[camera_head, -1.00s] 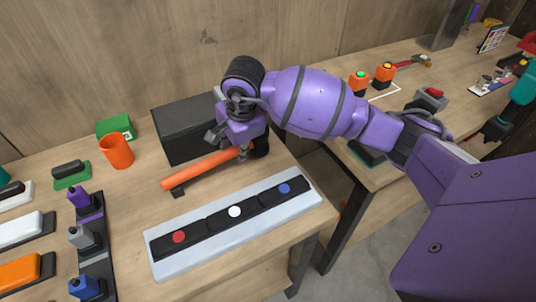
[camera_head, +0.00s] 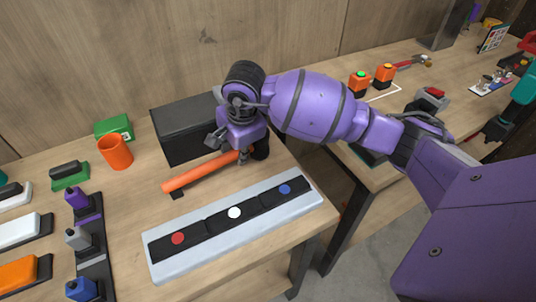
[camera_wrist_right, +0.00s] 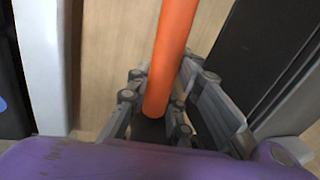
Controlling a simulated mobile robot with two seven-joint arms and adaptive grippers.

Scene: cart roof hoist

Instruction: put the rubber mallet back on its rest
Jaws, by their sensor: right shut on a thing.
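The rubber mallet has an orange handle (camera_head: 196,172) and a dark head (camera_head: 260,149) at its right end, partly behind my wrist. It lies slantwise in front of a black box. A small black support (camera_head: 178,194) shows under the handle's left end; whether the handle touches it I cannot tell. My right gripper (camera_head: 232,148) points down over the handle near the head and is shut on it. In the right wrist view the orange handle (camera_wrist_right: 174,45) runs between the fingers (camera_wrist_right: 158,103). My left gripper is not in view.
The black box (camera_head: 185,130) stands close behind the mallet. A pale tray (camera_head: 160,266) with red, white and blue discs lies in front. An orange cup (camera_head: 115,152) and a green box (camera_head: 113,128) stand to the left. A gap separates the right-hand table.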

